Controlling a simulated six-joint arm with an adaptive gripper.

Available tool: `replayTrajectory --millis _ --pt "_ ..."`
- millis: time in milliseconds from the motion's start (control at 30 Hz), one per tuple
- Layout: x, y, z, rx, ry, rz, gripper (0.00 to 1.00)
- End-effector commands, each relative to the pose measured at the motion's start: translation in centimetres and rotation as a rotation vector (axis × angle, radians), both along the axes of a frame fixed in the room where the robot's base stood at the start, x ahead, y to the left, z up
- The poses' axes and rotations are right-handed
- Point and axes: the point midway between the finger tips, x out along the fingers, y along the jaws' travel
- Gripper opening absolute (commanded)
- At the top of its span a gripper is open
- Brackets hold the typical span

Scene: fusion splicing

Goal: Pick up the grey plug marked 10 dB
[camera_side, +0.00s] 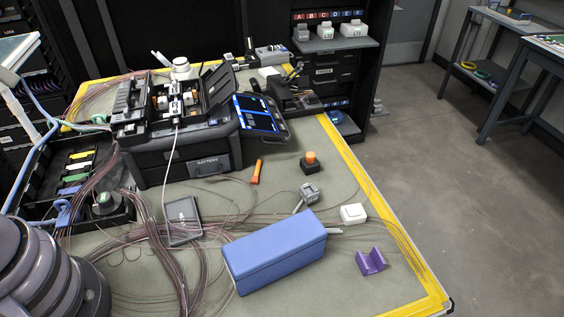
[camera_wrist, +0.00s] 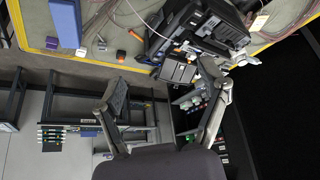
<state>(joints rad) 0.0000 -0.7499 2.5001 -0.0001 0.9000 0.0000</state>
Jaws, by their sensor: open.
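A small grey plug-like piece (camera_side: 308,192) lies on the mat in the side view, between the black block with the orange knob and the blue box. Any 10 dB marking on it is too small to read. In the wrist view a small grey piece (camera_wrist: 101,43) near the top left looks like the same one. My gripper (camera_wrist: 162,77) is open and empty in the wrist view. Its fingers are spread wide, well apart from the bench things. The gripper is outside the side view.
A long blue box (camera_side: 275,252) lies close to the grey piece. A white block (camera_side: 353,214), a purple holder (camera_side: 371,261) and a black block with an orange knob (camera_side: 310,163) stand nearby. Loose fibres (camera_side: 190,240) cross the mat. The splicer (camera_side: 180,110) stands behind.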

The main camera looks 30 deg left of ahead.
Motion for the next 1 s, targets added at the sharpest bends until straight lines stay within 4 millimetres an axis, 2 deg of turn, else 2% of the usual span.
replayTrajectory --millis 133,233,367,467,600,733,800,900,1000 --pt "0.7 0.1 0.0 0.005 -0.004 -0.002 0.74" --pt "3.3 0.2 -0.2 0.023 -0.021 -0.011 0.74" --pt "9.4 -0.1 -1.3 0.057 -0.072 -0.048 0.74" --pt "14.7 -0.9 -3.0 0.076 -0.124 -0.097 0.74" --pt "21.2 -3.2 -6.7 0.071 -0.199 -0.187 0.74" --pt "25.8 -6.2 -11.4 0.028 -0.263 -0.282 0.74" --pt "27.6 -8.1 -14.3 -0.011 -0.293 -0.334 0.74" --pt "29.1 -11.1 -18.8 -0.085 -0.332 -0.405 0.74" --pt "29.4 -14.0 -23.4 -0.18 -0.363 -0.467 0.74"
